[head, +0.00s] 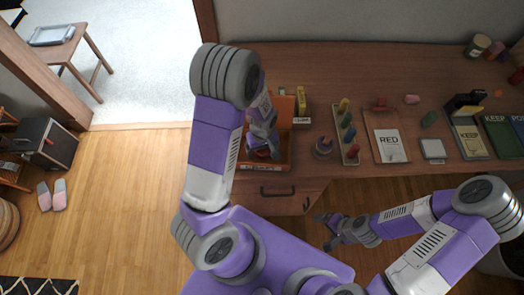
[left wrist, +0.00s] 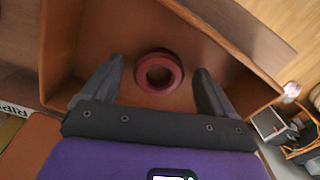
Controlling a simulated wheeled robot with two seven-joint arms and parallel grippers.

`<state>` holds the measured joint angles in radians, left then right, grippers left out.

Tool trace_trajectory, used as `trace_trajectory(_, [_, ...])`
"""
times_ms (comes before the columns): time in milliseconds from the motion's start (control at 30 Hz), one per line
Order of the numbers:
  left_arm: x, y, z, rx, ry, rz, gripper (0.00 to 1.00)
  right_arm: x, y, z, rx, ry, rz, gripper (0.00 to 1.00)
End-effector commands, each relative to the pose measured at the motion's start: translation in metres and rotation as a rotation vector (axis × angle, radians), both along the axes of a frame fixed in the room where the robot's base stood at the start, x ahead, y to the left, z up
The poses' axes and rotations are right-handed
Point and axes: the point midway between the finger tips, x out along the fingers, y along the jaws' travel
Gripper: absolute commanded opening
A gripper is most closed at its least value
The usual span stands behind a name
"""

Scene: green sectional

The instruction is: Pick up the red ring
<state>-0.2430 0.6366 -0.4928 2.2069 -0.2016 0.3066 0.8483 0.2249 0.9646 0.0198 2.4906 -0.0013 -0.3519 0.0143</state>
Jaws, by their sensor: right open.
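The red ring (head: 263,154) lies in the open wooden tray (head: 272,167) at the left end of the desk, mostly covered by my left gripper (head: 268,147) in the head view. The left wrist view shows the ring (left wrist: 142,74) flat on the tray floor. My left gripper (left wrist: 159,66) is open, with one finger on each side of the ring and a gap to both. Its jaws hold nothing. My right gripper (head: 324,230) is open and empty, low in front of the desk.
Tray walls (left wrist: 235,70) stand close around my left gripper. A round item (head: 324,147), a pegged board (head: 346,138), a RED booklet (head: 386,138) and a grey-white square (head: 433,149) lie to the right.

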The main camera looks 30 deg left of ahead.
Motion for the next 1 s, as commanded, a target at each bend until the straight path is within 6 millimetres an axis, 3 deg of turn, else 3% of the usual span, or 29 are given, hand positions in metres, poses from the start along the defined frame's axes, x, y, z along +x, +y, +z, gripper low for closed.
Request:
trace_trajectory(33, [0.0, 0.0, 0.0, 0.0, 0.0, 0.0, 0.79, 0.0, 0.0, 0.0, 0.0, 0.0, 0.0, 0.88])
trace_trajectory(367, [0.0, 0.0, 0.0, 0.0, 0.0, -0.001, 0.3, 0.0, 0.0, 0.0, 0.0, 0.0, 0.0, 0.88])
trace_trajectory(667, [0.001, 0.0, 0.009, -0.001, -0.002, -0.001, 0.3, 0.0, 0.0, 0.003, 0.0, 0.0, 0.0, 0.88])
trace_trajectory(1000, [0.001, 0.0, 0.075, -0.001, -0.005, -0.001, 0.3, 0.0, 0.0, 0.026, 0.0, 0.0, 0.0, 0.88])
